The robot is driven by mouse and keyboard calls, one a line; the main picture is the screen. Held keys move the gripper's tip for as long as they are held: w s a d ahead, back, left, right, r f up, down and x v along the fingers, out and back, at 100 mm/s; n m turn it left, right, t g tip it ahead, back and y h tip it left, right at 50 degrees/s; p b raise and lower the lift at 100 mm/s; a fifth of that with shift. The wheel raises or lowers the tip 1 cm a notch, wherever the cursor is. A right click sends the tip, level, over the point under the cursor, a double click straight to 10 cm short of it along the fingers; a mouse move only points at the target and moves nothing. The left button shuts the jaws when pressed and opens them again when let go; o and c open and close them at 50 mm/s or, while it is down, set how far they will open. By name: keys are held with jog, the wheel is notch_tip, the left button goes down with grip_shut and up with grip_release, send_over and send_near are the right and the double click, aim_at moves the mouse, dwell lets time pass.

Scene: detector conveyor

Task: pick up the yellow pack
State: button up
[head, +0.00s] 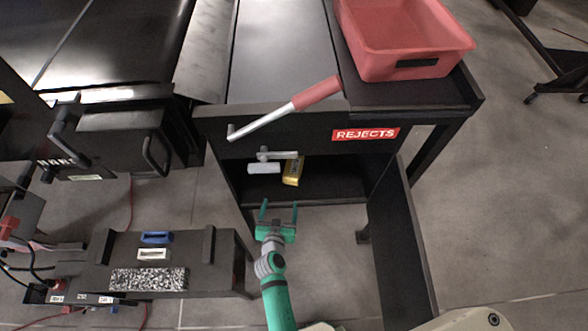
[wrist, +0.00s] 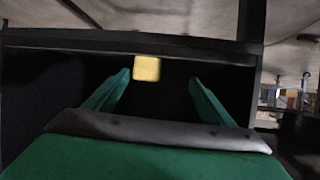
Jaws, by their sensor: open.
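The yellow pack (head: 293,172) sits inside the dark rejects cabinet, near the opening under its top. In the wrist view the yellow pack (wrist: 146,69) shows as a small yellow block between my fingertips in the picture and beyond them. My gripper (head: 280,207) is green, open and empty, in front of the cabinet opening and short of the pack in the head view. Both of its fingers spread apart in the wrist view (wrist: 158,80).
The cabinet's door (head: 398,245) stands open on the right. A grey latch handle (head: 264,168) and a red-gripped lever (head: 290,107) are at the cabinet front. A red bin (head: 395,62) stands on top. A dark bench with blocks (head: 205,262) is at left.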

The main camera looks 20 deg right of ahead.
jog(key=m+h, duration=0.1)
jog(key=h, duration=0.1)
send_near(290, 176)
jog(key=shift+g, duration=0.3)
jog(key=x, duration=0.4)
jog(key=shift+w+r, duration=0.1)
jog(key=shift+w, duration=0.1)
jog(key=x, duration=0.4)
jog(key=shift+w+d, duration=0.2)
jog(key=shift+d, duration=0.1)
jog(key=shift+w+d+f, duration=0.1)
jog(key=shift+w+f, duration=0.15)
jog(key=shift+w, duration=0.2)
jog(key=shift+x, duration=2.6)
jog(key=shift+s+d+r, duration=0.1)
jog(key=shift+d, duration=0.05)
jog(key=c, duration=1.4)
jog(key=shift+c, duration=0.6)
